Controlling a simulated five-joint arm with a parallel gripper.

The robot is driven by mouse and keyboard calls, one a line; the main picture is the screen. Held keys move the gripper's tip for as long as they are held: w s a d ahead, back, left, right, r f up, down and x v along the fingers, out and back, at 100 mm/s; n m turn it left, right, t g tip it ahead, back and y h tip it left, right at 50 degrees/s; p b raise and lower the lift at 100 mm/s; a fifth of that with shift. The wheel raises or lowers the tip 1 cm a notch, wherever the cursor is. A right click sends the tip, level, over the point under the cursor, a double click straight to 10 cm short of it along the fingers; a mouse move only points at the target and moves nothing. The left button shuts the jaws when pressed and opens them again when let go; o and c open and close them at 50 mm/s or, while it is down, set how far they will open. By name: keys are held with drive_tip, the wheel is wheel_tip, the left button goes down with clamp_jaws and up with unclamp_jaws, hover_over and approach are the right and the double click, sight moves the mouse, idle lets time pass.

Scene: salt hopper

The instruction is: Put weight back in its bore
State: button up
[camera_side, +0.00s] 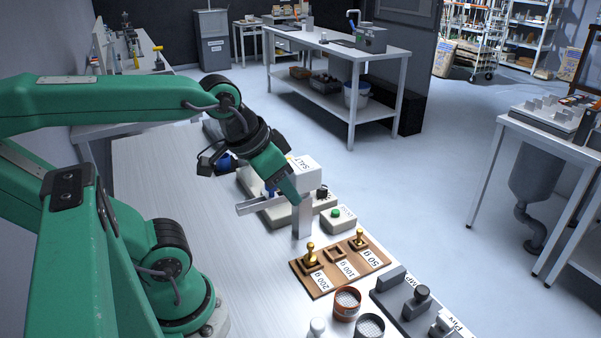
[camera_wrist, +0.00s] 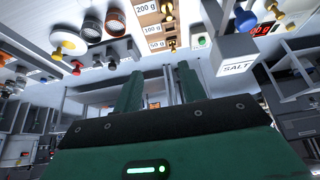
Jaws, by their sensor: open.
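The wooden weight block (camera_side: 322,284) lies on the bench, with bores labelled 200 g, 100 g and 50 g. A brass weight (camera_side: 311,252) stands in the 200 g bore and another brass weight (camera_side: 360,238) in the 50 g bore. The 100 g bore (camera_side: 336,254) looks empty in the side view. In the wrist view a gold-coloured piece (camera_wrist: 271,5) is cut by the top edge near a red display; I cannot tell its label. My gripper (camera_side: 294,196) is above the bench by the salt hopper (camera_side: 307,170), behind the block. Its fingers (camera_wrist: 158,84) are apart with nothing visible between them.
A green-button box (camera_side: 338,219) stands between hopper and block. An orange-rimmed cup (camera_side: 346,302), a dark cup (camera_side: 370,325) and a grey rack (camera_side: 416,305) stand in front. The bench's left part (camera_side: 150,170) is bare.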

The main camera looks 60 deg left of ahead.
wheel_tip(320, 180, up, 5)
drive_tip(key=w+a+r+g+y, duration=0.1)
drive_tip(key=w+a+r+g, duration=0.2)
drive_tip(key=w+a, duration=0.55)
drive_tip(key=w+a+f+g+h, duration=0.1)
drive_tip(key=w+a+f, duration=0.1)
drive_tip(key=a, duration=0.9)
drive_tip(key=w+a+f+g, duration=0.1)
drive_tip(key=a+f+g, duration=0.1)
drive_tip(key=a, duration=0.9)
drive_tip(key=f, duration=2.2)
drive_tip(key=shift+w+d+f, duration=0.1)
drive_tip(key=shift+d+f, duration=0.05)
drive_tip(key=shift+d, duration=0.1)
clamp_jaws()
